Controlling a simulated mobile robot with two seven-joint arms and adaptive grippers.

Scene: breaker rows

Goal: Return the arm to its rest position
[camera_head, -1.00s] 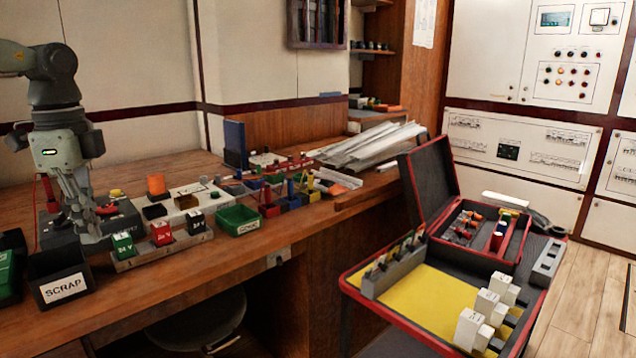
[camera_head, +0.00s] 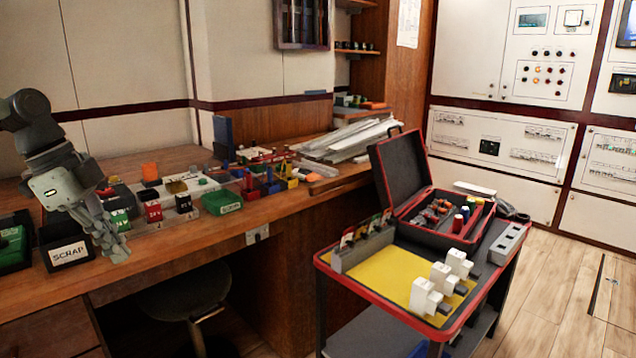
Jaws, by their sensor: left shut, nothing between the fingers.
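My left arm comes in from the left edge. My left gripper (camera_head: 118,246) points down and to the right over the front part of the wooden workbench (camera_head: 190,240). Its fingers are together and hold nothing. It hangs in front of the green block (camera_head: 121,220) and hides part of it. The red block (camera_head: 153,212) and the black block (camera_head: 183,204) stand in the same row, just right of the gripper. My right gripper is not in view.
The SCRAP bin (camera_head: 68,254) stands left of the gripper. A green tray (camera_head: 221,201) sits right of the block row. A cart with a yellow mat (camera_head: 385,283), white breakers (camera_head: 428,296) and an open black case (camera_head: 402,172) stands to the right. A stool (camera_head: 180,293) is under the bench.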

